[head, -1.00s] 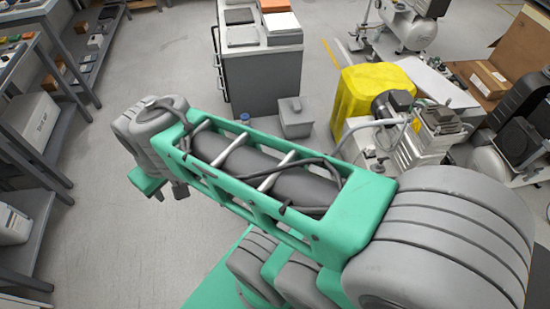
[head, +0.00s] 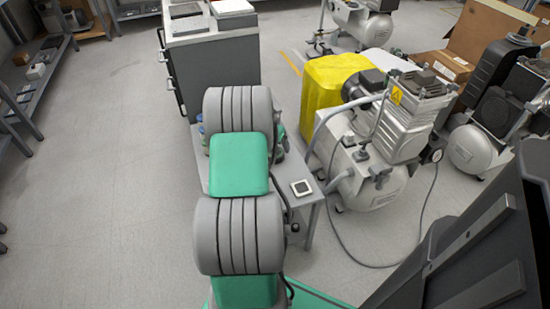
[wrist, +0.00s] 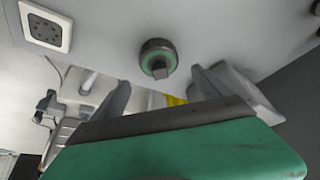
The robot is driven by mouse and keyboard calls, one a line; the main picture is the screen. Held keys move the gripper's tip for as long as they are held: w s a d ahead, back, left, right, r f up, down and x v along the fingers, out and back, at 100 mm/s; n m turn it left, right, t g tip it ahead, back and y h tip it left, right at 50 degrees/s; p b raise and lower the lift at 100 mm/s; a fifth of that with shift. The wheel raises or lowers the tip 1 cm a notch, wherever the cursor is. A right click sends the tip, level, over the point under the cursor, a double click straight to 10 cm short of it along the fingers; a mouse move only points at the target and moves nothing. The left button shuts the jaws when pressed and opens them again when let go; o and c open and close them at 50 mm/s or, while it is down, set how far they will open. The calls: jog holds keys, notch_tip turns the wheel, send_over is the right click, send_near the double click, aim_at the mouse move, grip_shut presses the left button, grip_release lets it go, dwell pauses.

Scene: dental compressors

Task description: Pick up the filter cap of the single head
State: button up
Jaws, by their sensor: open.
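In the wrist view, a round dark part with a green ring and a small square stub (wrist: 158,57) sits on a plain grey surface. It looks like a cap, but I cannot tell for certain that it is the single head's filter cap. My gripper (wrist: 161,84) is open and empty, with its fingers to either side of and a little below this part in the picture. The part appears apart from both fingers. In the head view, a compressor with a ribbed head (head: 405,125) stands right of my arm. My gripper and the round part do not show there.
A small grey table (head: 312,197) partly behind my arm bears a white square device (head: 301,188), which also shows in the wrist view (wrist: 45,29). A yellow cover (head: 332,88), a grey cabinet (head: 215,60) and cardboard boxes (head: 490,45) stand behind. Floor at left is clear.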

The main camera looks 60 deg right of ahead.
aim_at(275, 148)
jog(key=b+x, duration=0.1)
jog(key=x, duration=0.3)
jog(key=shift+d+f, duration=0.2)
jog(key=shift+f, duration=0.15)
jog(key=shift+r, duration=0.1)
jog(key=c, duration=1.4)
jog(key=shift+c, duration=0.2)
